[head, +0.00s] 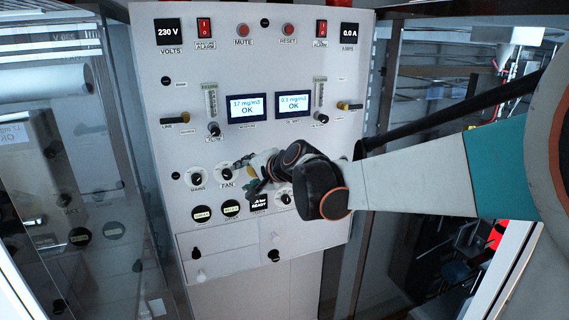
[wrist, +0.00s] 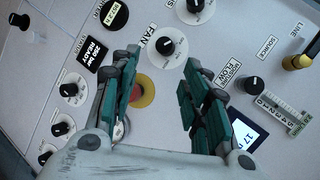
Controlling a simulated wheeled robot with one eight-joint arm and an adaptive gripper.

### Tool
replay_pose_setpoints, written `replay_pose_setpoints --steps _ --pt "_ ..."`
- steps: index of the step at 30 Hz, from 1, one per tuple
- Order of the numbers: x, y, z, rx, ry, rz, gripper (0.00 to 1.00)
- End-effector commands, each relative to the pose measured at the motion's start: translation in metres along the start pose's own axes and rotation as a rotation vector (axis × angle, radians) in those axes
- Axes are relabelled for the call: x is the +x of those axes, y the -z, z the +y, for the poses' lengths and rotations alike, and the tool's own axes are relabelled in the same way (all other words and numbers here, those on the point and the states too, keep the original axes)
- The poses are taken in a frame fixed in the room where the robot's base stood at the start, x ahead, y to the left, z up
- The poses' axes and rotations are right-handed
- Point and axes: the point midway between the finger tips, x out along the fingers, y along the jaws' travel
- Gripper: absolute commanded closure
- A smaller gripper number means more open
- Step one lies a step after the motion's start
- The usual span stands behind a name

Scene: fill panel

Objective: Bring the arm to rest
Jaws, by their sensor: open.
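My gripper (head: 248,176) is in front of the lower middle of the white panel (head: 180,80), close to the FAN knob (head: 227,175). My arm reaches in from the right. In the wrist view, my gripper (wrist: 161,58) is open, its two green-padded fingers apart with nothing held between them. The black-and-white FAN knob (wrist: 171,42) shows just beyond and between the fingertips. I cannot tell whether a finger touches the panel.
A red and yellow push button (wrist: 146,88) lies between the fingers in the wrist view, partly hidden by one. Several knobs and the "READY" display (wrist: 92,51) are nearby. Two lit screens (head: 247,108) sit above my gripper. Glass (head: 70,150) stands on the left.

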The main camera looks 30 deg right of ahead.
Motion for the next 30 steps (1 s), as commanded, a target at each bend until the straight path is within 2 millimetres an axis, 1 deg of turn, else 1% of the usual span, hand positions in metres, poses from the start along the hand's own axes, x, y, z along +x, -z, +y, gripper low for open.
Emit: replay_pose_setpoints --steps 2,4,5,8,9,10,11,12,14,15,17,18,20,21,23,24,26,27,30 --pt "-0.003 -0.007 0.002 -0.007 -0.001 -0.005 0.58" --pt "-0.003 -0.021 0.006 -0.035 -0.008 -0.018 0.58" --pt "-0.003 -0.030 0.008 -0.053 -0.012 -0.027 0.58" --pt "-0.006 -0.073 0.023 -0.148 -0.034 -0.067 0.58" --pt "-0.010 -0.087 0.035 -0.197 -0.048 -0.080 0.58" --pt "-0.013 -0.096 0.046 -0.235 -0.061 -0.087 0.58" --pt "-0.017 -0.103 0.060 -0.274 -0.076 -0.093 0.58" --pt "-0.022 -0.111 0.078 -0.327 -0.096 -0.102 0.58" --pt "-0.030 -0.124 0.104 -0.407 -0.126 -0.117 0.58" --pt "-0.035 -0.132 0.122 -0.460 -0.145 -0.127 0.58" --pt "-0.043 -0.144 0.149 -0.538 -0.175 -0.143 0.58" --pt "-0.048 -0.151 0.168 -0.590 -0.195 -0.153 0.58" --pt "-0.055 -0.162 0.197 -0.666 -0.225 -0.170 0.58" --pt "-0.060 -0.169 0.216 -0.718 -0.245 -0.182 0.58" --pt "-0.067 -0.179 0.246 -0.795 -0.275 -0.200 0.58" --pt "-0.071 -0.185 0.266 -0.845 -0.295 -0.212 0.58" --pt "-0.077 -0.193 0.295 -0.918 -0.325 -0.230 0.58" --pt "-0.081 -0.197 0.312 -0.963 -0.343 -0.241 0.58" --pt "-0.089 -0.206 0.350 -1.059 -0.383 -0.268 0.58"
